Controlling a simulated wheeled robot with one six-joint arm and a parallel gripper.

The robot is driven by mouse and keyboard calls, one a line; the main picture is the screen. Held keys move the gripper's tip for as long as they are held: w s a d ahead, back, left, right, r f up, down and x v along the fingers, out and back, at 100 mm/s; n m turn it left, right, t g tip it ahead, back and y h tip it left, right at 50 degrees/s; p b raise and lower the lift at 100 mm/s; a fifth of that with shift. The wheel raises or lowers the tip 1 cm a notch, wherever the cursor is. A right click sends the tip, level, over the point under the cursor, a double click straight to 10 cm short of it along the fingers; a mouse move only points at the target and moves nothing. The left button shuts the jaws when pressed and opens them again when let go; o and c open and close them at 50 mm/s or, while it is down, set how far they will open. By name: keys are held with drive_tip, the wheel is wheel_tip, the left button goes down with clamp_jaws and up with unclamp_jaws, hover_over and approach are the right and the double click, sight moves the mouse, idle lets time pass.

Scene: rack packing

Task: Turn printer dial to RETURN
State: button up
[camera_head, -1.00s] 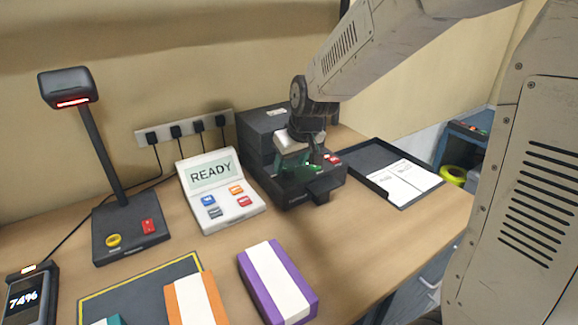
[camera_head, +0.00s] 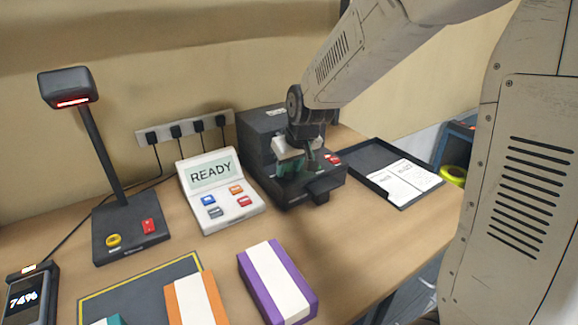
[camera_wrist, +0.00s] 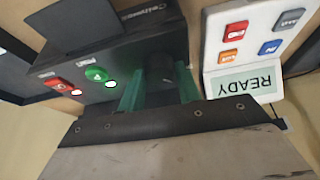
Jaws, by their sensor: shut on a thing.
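The black label printer (camera_head: 262,127) stands against the wall at the back of the table. My gripper (camera_head: 298,168) is down on its front top face. In the wrist view its green fingers (camera_wrist: 158,92) are shut on the dark dial (camera_wrist: 160,72), one on each side. The fingers hide much of the dial, and I cannot read its pointer or the RETURN mark. A green round button (camera_wrist: 98,74) and a red button (camera_wrist: 57,86) sit beside the dial on the same face.
A READY screen panel (camera_head: 219,219) with several coloured buttons stands left of the printer. A black tray with papers (camera_head: 370,152) lies to its right. A purple box (camera_head: 250,273) and an orange box (camera_head: 176,299) lie in front. A scanner stand (camera_head: 103,185) is at left.

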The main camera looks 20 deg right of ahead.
sight(286, 184)
drive_tip(key=m, duration=0.2)
drive_tip(key=m+h, duration=0.1)
drive_tip(key=m, duration=0.1)
drive_tip(key=shift+a+h, duration=0.15)
drive_tip(key=shift+h, duration=0.15)
drive_tip(key=shift+a+m+g+h, duration=0.1)
drive_tip(key=shift+m+g+h, duration=0.45)
drive_tip(key=shift+m, duration=1.65)
drive_tip(key=o, duration=1)
drive_tip(key=shift+c, duration=0.2)
drive_tip(key=v, duration=0.7)
drive_tip(key=shift+s+a+r, duration=0.15)
drive_tip(key=shift+s+r, duration=0.1)
drive_tip(key=shift+r, duration=0.05)
